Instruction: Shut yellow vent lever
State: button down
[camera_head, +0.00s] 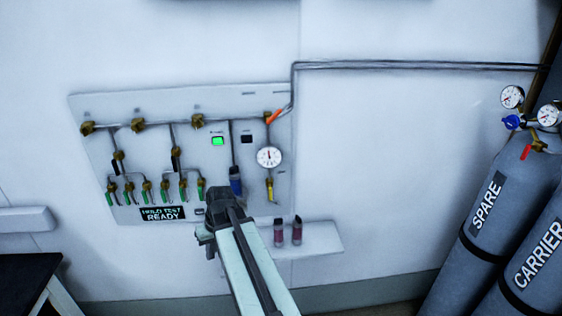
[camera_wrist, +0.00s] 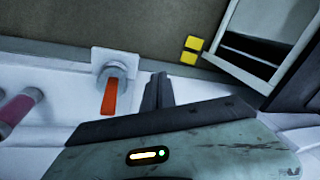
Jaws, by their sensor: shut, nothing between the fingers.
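The yellow vent lever (camera_head: 269,190) points down below the round gauge, near the right edge of the wall panel (camera_head: 90,108). My gripper (camera_head: 222,192) is in front of the panel's lower part, left of the yellow lever in the picture and apart from it. In the wrist view my gripper (camera_wrist: 158,90) is shut and empty. I cannot make out the yellow lever for sure in that view. An orange-red lever (camera_wrist: 110,95) on a white square plate is beside the fingers there.
The round gauge (camera_head: 269,157) is above the yellow lever. A blue-banded cylinder (camera_head: 235,182) is close to my gripper. Two dark red cylinders (camera_head: 296,230) stand on a small shelf (camera_head: 325,239). Grey gas cylinders (camera_head: 483,215) stand at the right. Bare wall lies between.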

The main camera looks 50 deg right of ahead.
jog(key=d+r+m+t+p, duration=0.1)
jog(key=d+r+p, duration=0.55)
jog(key=r, duration=0.25)
jog(key=m+t+p, duration=0.2)
jog(key=t+p, duration=0.1)
jog(key=p, duration=0.1)
send_near(271, 194)
jog(key=a+f, duration=0.4)
jog(key=s+d+r+p, duration=0.1)
jog(key=s+d+r, duration=0.1)
jog(key=s+d, duration=0.1)
jog(key=s+d+r+m+t+p, duration=0.1)
jog(key=s+d, duration=0.1)
jog(key=d, duration=0.3)
jog(key=shift+s+d+r+h, duration=0.3)
jog(key=shift+s+r+h, duration=0.1)
jog(key=w+a+f+b, duration=0.4)
jog(key=w+f+b, duration=0.4)
jog(key=shift+w+a, duration=0.15)
jog(key=shift+w, duration=0.1)
